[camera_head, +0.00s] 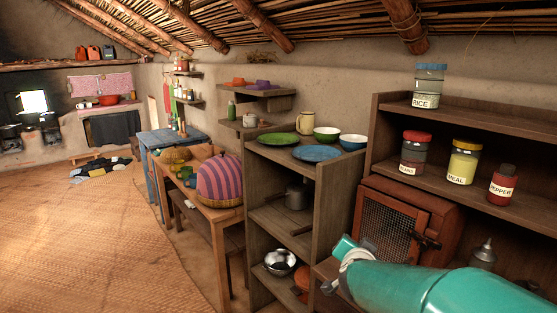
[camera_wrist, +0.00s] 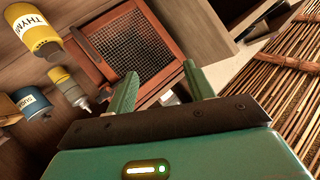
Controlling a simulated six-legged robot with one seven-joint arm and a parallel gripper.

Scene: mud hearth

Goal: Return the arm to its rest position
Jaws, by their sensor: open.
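My arm (camera_head: 430,288) is teal and reaches in from the lower right of the head view, in front of the wooden shelf unit. Its gripper end is not clear in that view. In the wrist view my gripper (camera_wrist: 160,88) shows two green fingers spread apart with nothing between them. Beyond the fingers is a reddish wooden cabinet with a mesh door (camera_wrist: 125,45); it also shows in the head view (camera_head: 385,228). I cannot tell how far the fingers are from it.
Jars labelled rice (camera_head: 427,87), meal (camera_head: 463,162) and pepper (camera_head: 503,185) stand on the right shelves (camera_head: 520,125). A thyme jar (camera_wrist: 33,30) is near the gripper. A shelf with plates (camera_head: 270,165) and a table (camera_head: 215,213) stand left. The woven floor mat (camera_head: 90,240) is mostly clear.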

